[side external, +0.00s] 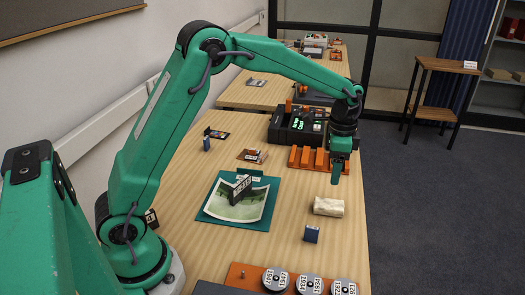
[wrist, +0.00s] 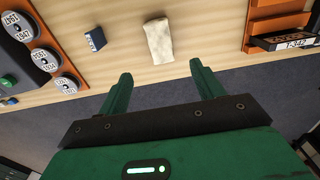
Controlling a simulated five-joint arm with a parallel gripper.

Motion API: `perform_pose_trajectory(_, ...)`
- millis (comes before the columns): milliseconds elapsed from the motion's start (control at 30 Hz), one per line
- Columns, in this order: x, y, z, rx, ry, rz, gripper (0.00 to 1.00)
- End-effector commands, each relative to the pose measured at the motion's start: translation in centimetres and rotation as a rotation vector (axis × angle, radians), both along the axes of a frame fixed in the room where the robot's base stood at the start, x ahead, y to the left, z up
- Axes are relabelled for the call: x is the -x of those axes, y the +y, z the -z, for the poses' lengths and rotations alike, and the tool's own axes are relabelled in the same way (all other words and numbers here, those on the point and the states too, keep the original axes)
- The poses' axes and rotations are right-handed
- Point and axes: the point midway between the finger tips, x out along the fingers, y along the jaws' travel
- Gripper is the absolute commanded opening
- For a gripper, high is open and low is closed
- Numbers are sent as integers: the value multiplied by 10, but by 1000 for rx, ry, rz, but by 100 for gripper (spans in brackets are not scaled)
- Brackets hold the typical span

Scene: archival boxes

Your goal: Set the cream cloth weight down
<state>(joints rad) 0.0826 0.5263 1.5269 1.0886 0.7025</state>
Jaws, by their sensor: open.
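The cream cloth weight (side external: 329,207) lies on the wooden table near its right edge in the side view. It also shows in the wrist view (wrist: 158,41), lying flat beyond the fingertips. My gripper (side external: 338,172) is above the table, a little behind and above the weight in the side view. In the wrist view my gripper (wrist: 160,72) has its two green fingers spread apart, with nothing between them. The weight is apart from both fingers.
A small blue block (side external: 311,234) stands close to the weight. An orange rack (side external: 310,160) is behind it, and an orange tray with numbered round weights (side external: 309,284) is in front. A curled photo (side external: 236,200) lies on a teal board (side external: 260,219). The table's right edge is close.

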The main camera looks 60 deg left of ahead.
Motion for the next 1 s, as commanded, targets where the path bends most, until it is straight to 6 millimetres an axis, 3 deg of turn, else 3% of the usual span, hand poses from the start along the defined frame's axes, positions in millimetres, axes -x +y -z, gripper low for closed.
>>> perform_pose_trajectory(567, 1, 0, -2, 1, -4, -4, 67)
perform_pose_trajectory(767, 11, 3, -17, 2, -25, -37, 67)
perform_pose_trajectory(1000, 39, 10, -53, 11, -83, -125, 67)
